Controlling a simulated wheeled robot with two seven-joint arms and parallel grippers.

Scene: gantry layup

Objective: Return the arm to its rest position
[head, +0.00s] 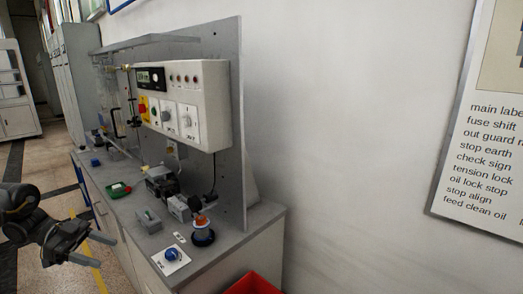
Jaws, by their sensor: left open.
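My left gripper (98,249) is at the lower left of the head view, at the end of my dark left arm (30,222). Its two grey fingers point right and stand apart, with nothing between them. It is in front of the workbench (222,262), to the left of its near end, over the floor as seen here. My right gripper is not in view.
The bench carries a control panel (187,97), a green tray (118,190), a grey box (148,221) and a white plate with a blue knob (171,260). A red bin (252,284) is at the bottom edge. A sign (485,150) hangs right.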

